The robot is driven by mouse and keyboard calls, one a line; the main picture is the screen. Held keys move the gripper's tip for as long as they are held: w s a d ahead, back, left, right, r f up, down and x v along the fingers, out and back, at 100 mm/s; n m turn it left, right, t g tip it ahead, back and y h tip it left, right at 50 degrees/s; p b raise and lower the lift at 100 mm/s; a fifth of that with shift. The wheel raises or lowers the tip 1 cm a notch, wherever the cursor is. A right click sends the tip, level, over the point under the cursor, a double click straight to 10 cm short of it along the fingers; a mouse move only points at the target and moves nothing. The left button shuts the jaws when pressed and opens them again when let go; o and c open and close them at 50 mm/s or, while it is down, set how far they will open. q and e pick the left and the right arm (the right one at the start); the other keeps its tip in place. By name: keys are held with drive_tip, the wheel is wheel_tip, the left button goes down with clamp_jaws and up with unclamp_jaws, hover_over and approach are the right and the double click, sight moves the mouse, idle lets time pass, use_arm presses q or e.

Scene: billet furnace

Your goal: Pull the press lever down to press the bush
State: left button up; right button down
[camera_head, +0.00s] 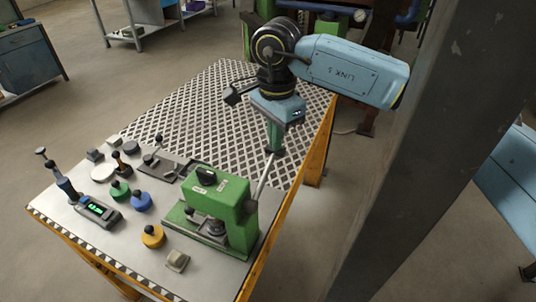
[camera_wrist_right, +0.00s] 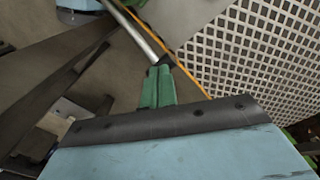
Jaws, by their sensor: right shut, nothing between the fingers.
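The green press (camera_head: 222,207) stands at the front right of the table. Its grey lever (camera_head: 262,178) slants up from the press's right side toward my right gripper (camera_head: 275,149). A metal round part, perhaps the bush (camera_head: 216,228), sits under the press head, partly hidden. My right gripper has green fingers, pointing down and shut, at the lever's upper end. In the right wrist view the lever (camera_wrist_right: 142,32) runs to a dark knob right at the tips of my right gripper (camera_wrist_right: 160,72). Nothing is between the fingers; I cannot tell whether they touch the knob. My left gripper is out of view.
A perforated plate (camera_head: 215,110) covers the far half. A large grey pillar (camera_head: 420,150) stands close on the right.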

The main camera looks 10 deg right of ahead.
drive_tip(key=shift+f, duration=0.15)
drive_tip(key=shift+w+d+f+b, duration=0.1)
drive_tip(key=shift+f+b, duration=0.2)
drive_tip(key=shift+b, duration=0.05)
drive_tip(key=shift+f, duration=0.2)
idle(0.5)
drive_tip(key=shift+w+f+b, duration=0.1)
drive_tip(key=shift+f+b, duration=0.05)
drive_tip(key=shift+b, duration=0.15)
drive_tip(key=shift+f, duration=0.25)
drive_tip(key=shift+w+d+f+b, duration=0.1)
drive_tip(key=shift+d+b, duration=0.1)
drive_tip(key=shift+b, duration=0.15)
